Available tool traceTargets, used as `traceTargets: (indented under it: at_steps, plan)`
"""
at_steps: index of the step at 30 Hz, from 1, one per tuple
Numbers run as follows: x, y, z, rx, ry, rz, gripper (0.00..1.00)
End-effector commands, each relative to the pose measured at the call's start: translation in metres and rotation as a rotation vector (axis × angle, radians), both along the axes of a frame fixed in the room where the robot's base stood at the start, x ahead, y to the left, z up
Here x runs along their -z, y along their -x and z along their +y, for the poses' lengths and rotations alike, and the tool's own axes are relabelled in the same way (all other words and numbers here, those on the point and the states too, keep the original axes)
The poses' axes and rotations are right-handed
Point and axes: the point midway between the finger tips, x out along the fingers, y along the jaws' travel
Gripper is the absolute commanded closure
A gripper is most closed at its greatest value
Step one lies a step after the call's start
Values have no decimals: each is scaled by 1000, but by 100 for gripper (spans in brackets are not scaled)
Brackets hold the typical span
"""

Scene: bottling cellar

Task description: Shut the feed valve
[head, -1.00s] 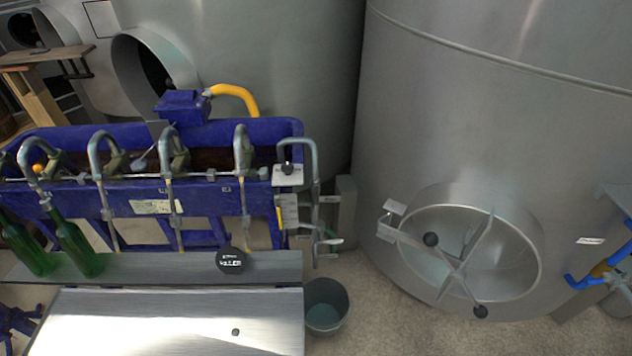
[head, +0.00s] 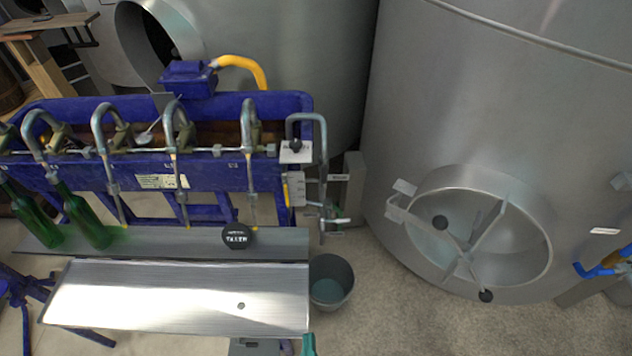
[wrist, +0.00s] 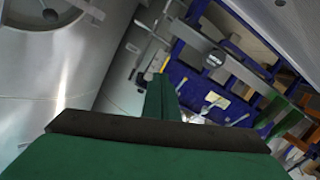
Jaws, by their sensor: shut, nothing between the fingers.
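A small valve with a light-tipped lever (head: 338,221) sits low on the pipework at the right end of the blue bottling machine. Its lever lies roughly level and points right. A teal tip (head: 308,345) at the bottom edge of the head view is probably part of my gripper, well below the lever.
The blue filling machine (head: 210,108) has several spouts and green bottles (head: 88,224) at left. A metal tray (head: 180,298) is in front. A grey bucket (head: 331,281) stands on the floor below the lever. A large steel tank (head: 490,110) is at right, with floor between.

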Motion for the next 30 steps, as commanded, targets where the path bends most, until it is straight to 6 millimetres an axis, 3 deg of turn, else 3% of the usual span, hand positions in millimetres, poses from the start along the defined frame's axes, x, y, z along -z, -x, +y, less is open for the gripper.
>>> traceTargets:
  at_steps: [1,8,18,24,30]
  plan:
    - [-1,-20,3,-16,65,-21,100]
    - [-8,-101,13,-68,401,-75,100]
    - [-54,-219,24,-76,891,-140,100]
    - [-86,-266,27,-56,1099,-153,100]
    - [-101,-285,28,-44,1189,-153,100]
